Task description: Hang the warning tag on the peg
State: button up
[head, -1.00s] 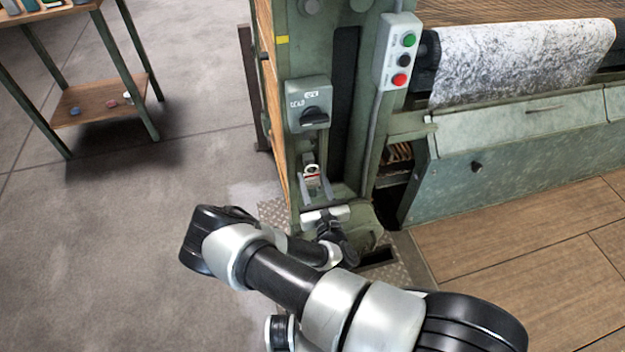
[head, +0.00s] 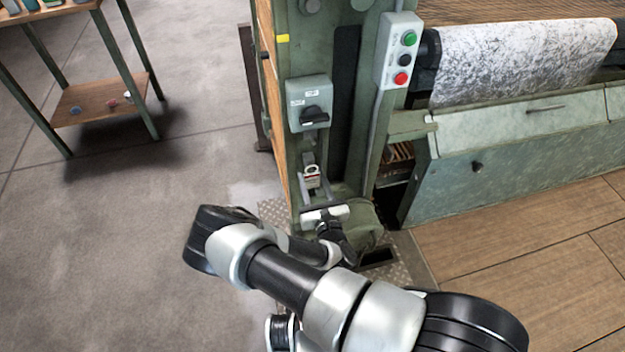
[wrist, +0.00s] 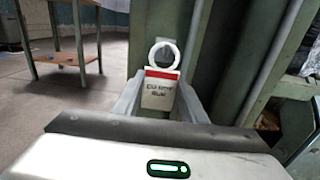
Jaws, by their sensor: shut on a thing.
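The warning tag (wrist: 159,88) is a white plate with a red band, dark lettering and a white ring on top. It stands upright between the two fingers of my gripper (wrist: 158,100), which are shut on it. My gripper (head: 312,186) is low by the column. A short dark stub (head: 264,55) sticks out of the column's left side; I cannot tell whether it is the peg.
A push-button box (head: 398,50) with green, black and red buttons is fixed to the column's right. A roll of speckled cloth (head: 520,58) and a green machine panel (head: 520,160) extend right. A shelf table (head: 100,100) stands far left. Open floor (head: 170,190) lies between.

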jog(key=o, duration=1.1)
jog(key=shift+c, duration=0.2)
jog(key=p+v, duration=0.3)
jog(key=v, duration=1.4)
jog(key=shift+s, duration=0.25)
jog(key=shift+r, duration=0.15)
